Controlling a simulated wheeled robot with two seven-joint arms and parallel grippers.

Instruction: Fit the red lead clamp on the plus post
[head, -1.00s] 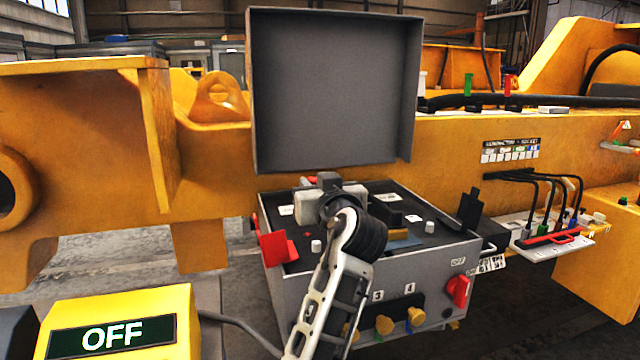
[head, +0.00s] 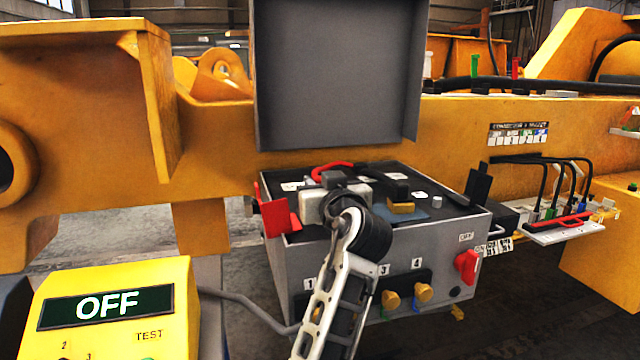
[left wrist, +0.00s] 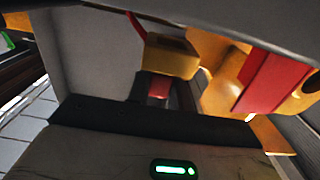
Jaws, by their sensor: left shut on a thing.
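My left gripper (head: 331,181) reaches over the open grey box (head: 350,262), seen from behind, so its fingertips are mostly hidden. A red lead (head: 332,167) arcs up just behind it. In the left wrist view, the brass-coloured red lead clamp (left wrist: 172,57) sits in front of the gripper with its red lead (left wrist: 137,24) running up from it; the gripper is shut on it. I cannot make out the plus post; the gripper and arm cover part of the box top. My right gripper is not in view.
The box's raised lid (head: 338,75) stands behind the gripper. A red flap (head: 275,216) is at the box's left edge and a red knob (head: 467,267) at its front right. A yellow tester (head: 115,308) reading OFF stands at front left.

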